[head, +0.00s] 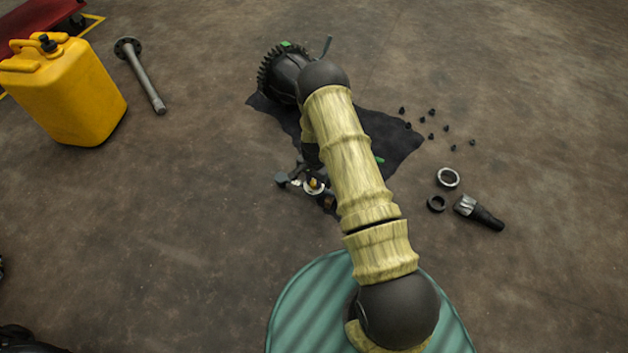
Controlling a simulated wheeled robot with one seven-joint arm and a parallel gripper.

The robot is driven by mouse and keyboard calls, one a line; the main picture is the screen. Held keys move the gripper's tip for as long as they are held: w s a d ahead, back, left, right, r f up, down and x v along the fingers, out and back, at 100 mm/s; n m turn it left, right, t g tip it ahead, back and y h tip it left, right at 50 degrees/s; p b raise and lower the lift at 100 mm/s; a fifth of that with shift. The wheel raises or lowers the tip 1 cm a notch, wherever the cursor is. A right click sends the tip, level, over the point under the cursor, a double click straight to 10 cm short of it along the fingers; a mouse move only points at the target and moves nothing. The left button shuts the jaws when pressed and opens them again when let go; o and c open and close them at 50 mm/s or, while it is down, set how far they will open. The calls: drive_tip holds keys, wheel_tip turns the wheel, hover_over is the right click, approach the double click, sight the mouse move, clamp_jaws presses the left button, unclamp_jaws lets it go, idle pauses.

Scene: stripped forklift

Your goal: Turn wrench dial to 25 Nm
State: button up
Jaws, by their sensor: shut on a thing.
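My arm rises from the lower right, and its yellow upper link hides much of the dark cloth (405,140) and what lies behind it. I cannot make out my gripper's fingers; they seem hidden behind this link. No wrench or dial can be told with certainty. A small green strip (379,160) shows at the link's right edge; what it belongs to is hidden. A cluster of small grey, white and orange parts (313,185) shows at the link's left edge, too small and covered to identify.
A black toothed gear (276,77) sits on the cloth's far left. A yellow jerrycan (75,98) and a metal shaft (144,80) are left. Floor at lower left is mostly clear.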

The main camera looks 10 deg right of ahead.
drive_tip(key=shift+r+n+p, duration=0.1)
drive_tip(key=shift+n+p, duration=0.3)
drive_tip(key=shift+p, duration=0.05)
drive_tip(key=shift+r+n+p, duration=0.1)
drive_tip(key=shift+n+p, duration=0.75)
drive_tip(key=shift+n, duration=0.15)
drive_tip(key=n+p, duration=0.2)
drive_tip(key=n, duration=0.1)
drive_tip(key=n+p, duration=0.2)
drive_tip(key=n, duration=0.2)
drive_tip(key=n+p, duration=0.1)
drive_tip(key=n, duration=0.2)
drive_tip(key=shift+n, duration=0.3)
drive_tip(key=n+p, duration=0.1)
drive_tip(key=n, duration=0.4)
drive_tip(key=shift+n, duration=0.3)
drive_tip(key=n, duration=0.4)
drive_tip(key=shift+f+n+p, duration=0.2)
drive_tip(key=shift+n+p, duration=0.2)
